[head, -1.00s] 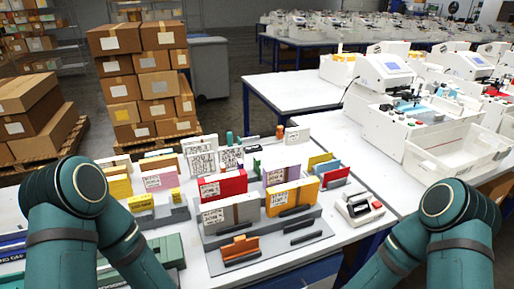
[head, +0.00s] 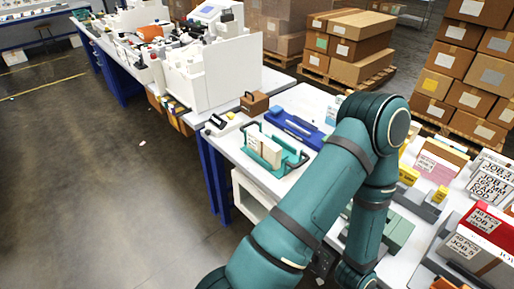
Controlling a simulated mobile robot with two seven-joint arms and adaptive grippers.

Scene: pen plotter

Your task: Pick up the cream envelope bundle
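A cream bundle with a tan band (head: 264,149) stands upright in a teal tray with dark handles (head: 282,166) on the white table, left of my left arm. Another cream, labelled bundle (head: 480,257) stands in front of a red one in a rack at the lower right, partly cut off by the frame. I cannot tell for sure which is the envelope bundle. My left arm is bent across the middle of the view, with its far end running down to the bottom edge. Neither of my grippers can be seen.
A blue tray (head: 296,129), a brown box with a handle (head: 254,103) and a small white device (head: 222,123) stand near the teal tray. A white machine (head: 212,80) is behind. Stacked cartons (head: 350,42) are at the back. Open floor lies to the left.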

